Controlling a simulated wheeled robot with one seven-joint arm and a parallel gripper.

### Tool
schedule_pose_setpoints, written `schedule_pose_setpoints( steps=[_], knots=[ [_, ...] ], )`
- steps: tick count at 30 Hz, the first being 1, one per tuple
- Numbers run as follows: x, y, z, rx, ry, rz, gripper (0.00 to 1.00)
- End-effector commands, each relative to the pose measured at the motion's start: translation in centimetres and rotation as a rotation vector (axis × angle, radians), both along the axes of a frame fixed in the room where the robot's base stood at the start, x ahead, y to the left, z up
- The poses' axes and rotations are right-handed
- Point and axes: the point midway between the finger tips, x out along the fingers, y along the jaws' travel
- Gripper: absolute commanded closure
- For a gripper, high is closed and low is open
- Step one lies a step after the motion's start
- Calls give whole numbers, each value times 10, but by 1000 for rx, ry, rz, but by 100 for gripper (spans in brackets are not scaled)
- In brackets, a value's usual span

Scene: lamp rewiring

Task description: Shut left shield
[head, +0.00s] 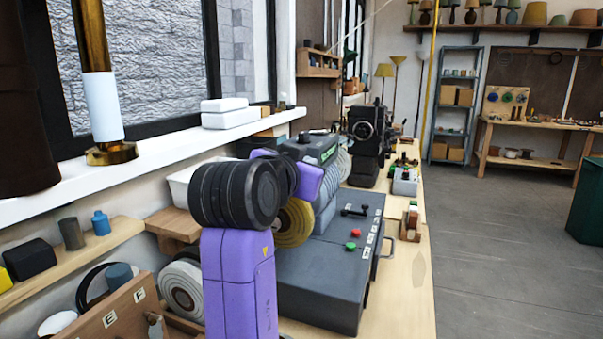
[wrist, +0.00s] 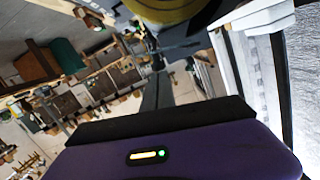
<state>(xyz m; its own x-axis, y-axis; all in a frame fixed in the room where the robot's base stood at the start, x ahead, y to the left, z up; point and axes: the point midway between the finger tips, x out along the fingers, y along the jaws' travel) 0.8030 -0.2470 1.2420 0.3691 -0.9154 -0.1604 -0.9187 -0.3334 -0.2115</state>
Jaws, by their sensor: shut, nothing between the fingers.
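A dark grey machine (head: 325,265) stands on the bench, with a red button, a green button and a black lever on top. A yellow wheel (head: 294,224) shows at its near left side, partly hidden by my purple arm. Grey rounded parts (head: 338,172) sit behind it. I cannot make out the left shield or its position. In the wrist view a yellow-olive round part (wrist: 165,9) is at the top edge, close by. My gripper (wrist: 158,84) shows there as a narrow dark shape, shut and empty; in the head view my arm hides its fingertips.
A white window sill (head: 180,143) runs along the left, with a brass post (head: 110,152) on it. A black device (head: 367,140) and a small grey box (head: 405,181) stand farther along the bench. White reels (head: 182,290) are at lower left. The floor (head: 500,240) at right is clear.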

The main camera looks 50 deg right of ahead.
Motion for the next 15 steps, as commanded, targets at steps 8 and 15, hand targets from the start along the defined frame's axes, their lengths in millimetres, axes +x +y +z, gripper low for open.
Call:
schedule_pose_setpoints(
  steps=[8, 15],
  knots=[
    [-4, -1, -9, 15, -42, 1, 100],
    [-5, -2, -11, 15, -40, 0, 100]
  ],
)
